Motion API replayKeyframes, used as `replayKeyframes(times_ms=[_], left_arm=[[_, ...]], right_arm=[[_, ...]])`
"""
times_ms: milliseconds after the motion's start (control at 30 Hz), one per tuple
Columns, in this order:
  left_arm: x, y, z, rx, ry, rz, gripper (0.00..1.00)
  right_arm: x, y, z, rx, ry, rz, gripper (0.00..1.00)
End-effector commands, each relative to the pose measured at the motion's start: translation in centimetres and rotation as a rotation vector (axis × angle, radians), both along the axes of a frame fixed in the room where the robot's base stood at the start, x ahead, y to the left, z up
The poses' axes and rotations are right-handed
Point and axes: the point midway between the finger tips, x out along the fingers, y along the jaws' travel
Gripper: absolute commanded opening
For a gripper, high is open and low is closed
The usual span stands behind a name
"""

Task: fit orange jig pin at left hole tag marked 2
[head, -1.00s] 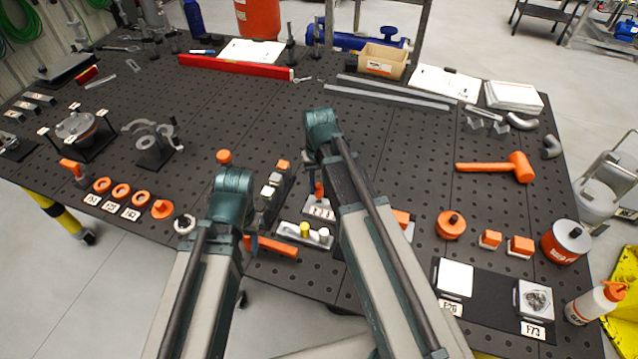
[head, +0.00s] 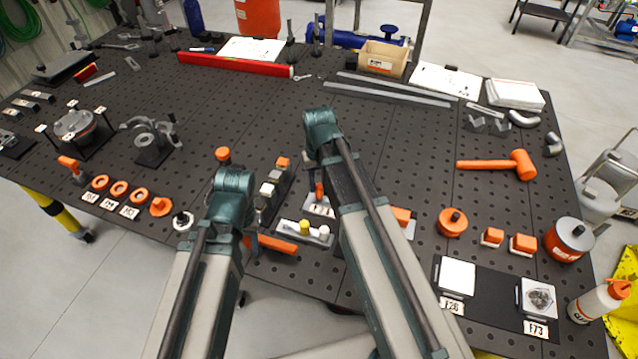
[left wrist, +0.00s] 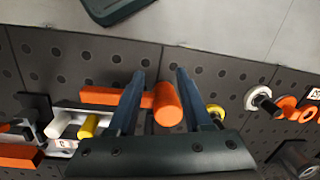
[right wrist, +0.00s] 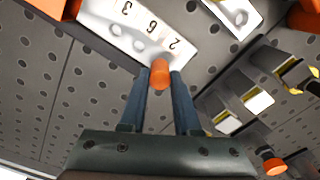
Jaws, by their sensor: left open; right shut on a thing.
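The orange jig pin (right wrist: 160,72) is between the fingertips of my right gripper (right wrist: 160,80), which is shut on it. A pale plate (right wrist: 185,52) with tags 3, 6 and 2 lies just beyond it in the right wrist view. The pin's end is at the plate edge by the tag 2 (right wrist: 174,43); I cannot tell whether it is in the hole there. In the head view the pin (head: 319,188) stands above the plate (head: 320,209), partly behind my right arm. My left gripper (left wrist: 162,75) is open, over an orange mallet (left wrist: 167,106) seen between its fingers.
Beside the plate stand a block with a yellow and a white plug (head: 291,231) and a grey fixture with an orange knob (head: 283,163). Orange rings (head: 119,189) lie at left, and an orange hammer (head: 497,165) at right.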

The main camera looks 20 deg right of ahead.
Motion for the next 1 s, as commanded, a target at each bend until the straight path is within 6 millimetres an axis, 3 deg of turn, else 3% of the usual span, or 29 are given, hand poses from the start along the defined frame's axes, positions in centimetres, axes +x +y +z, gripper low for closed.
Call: replayKeyframes(times_ms=[967,1000], left_arm=[[0.0,0.0,-1.5,0.000,0.000,0.000,0.50],[0.0,0.0,-1.5,0.000,0.000,0.000,0.50]], right_arm=[[0.0,0.0,-1.5,0.000,0.000,0.000,0.00],[0.0,0.0,-1.5,0.000,0.000,0.000,0.36]])
